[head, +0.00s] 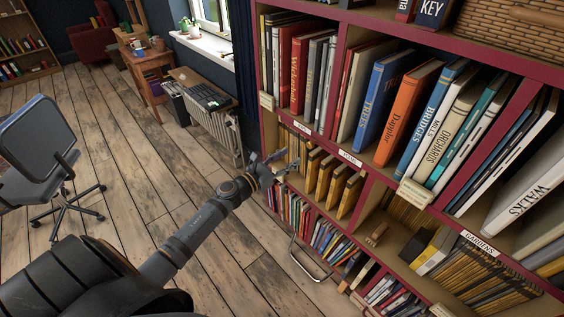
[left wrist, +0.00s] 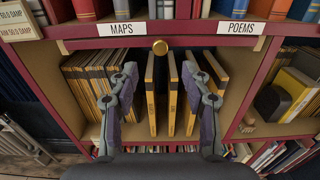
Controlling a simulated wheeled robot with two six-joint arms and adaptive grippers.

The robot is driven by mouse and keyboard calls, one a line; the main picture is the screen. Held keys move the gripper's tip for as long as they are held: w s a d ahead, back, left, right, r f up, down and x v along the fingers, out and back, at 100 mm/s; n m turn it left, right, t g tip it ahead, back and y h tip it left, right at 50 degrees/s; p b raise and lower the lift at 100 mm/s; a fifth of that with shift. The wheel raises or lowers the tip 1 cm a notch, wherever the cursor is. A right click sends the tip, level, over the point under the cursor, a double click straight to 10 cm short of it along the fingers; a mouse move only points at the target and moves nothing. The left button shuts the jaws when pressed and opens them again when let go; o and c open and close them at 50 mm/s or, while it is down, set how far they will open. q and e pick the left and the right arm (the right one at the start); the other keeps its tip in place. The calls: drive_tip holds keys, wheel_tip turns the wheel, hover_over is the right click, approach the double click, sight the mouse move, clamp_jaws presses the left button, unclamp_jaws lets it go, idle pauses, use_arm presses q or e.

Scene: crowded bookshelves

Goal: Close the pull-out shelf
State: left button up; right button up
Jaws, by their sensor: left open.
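The pull-out shelf shows in the left wrist view as a thin dark-red front strip (left wrist: 205,44) under the MAPS and POEMS labels. A round brass knob (left wrist: 160,47) sits at its middle. I cannot tell how far out it stands. My left gripper (left wrist: 159,70) is open and empty, its two fingers pointing at the bookcase, one on each side below the knob. No contact with the strip is visible.
Yellow-brown volumes (left wrist: 172,95) stand in the compartment behind the fingers. A red bookcase upright (head: 343,70) divides the book rows. A metal-framed stand (head: 305,262) is on the floor by the bookcase. An office chair (head: 45,145) stands left; wooden floor (head: 130,165) between is clear.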

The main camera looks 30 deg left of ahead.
use_arm(q)
drive_tip(key=shift+v, duration=1.6)
drive_tip(key=s+a+f+n+g+y, duration=0.2)
drive_tip(key=s+a+f+n+y, duration=0.15)
drive_tip(key=f+n, duration=0.5)
drive_tip(key=s+a+f+n+g+y, duration=0.25)
drive_tip(key=s+f+n, duration=0.3)
drive_tip(key=f, duration=0.65)
drive_tip(key=s+a+f+n+g+y, duration=0.1)
drive_tip(key=s+a+f+n+y, duration=0.15)
drive_tip(key=f+n, duration=0.65)
drive_tip(key=s+d+f+n+g, duration=0.2)
drive_tip(key=s+f+n+g, duration=0.55)
drive_tip(key=s+f, duration=0.9)
drive_tip(key=s+d+f+n+g, duration=0.1)
drive_tip(key=s+d+f+n, duration=0.1)
drive_tip(key=s, duration=0.4)
drive_tip(key=s+d+f+n+g+h, duration=0.1)
drive_tip(key=s+d+n, duration=0.2)
drive_tip(key=s, duration=0.3)
drive_tip(key=s+d+f+n, duration=0.2)
drive_tip(key=s+n, duration=0.2)
drive_tip(key=s, duration=0.2)
drive_tip(key=shift+f+g, duration=0.4)
drive_tip(key=shift+s+d+h, duration=0.1)
drive_tip(key=shift+d+h, duration=0.05)
drive_tip(key=shift+h, duration=0.1)
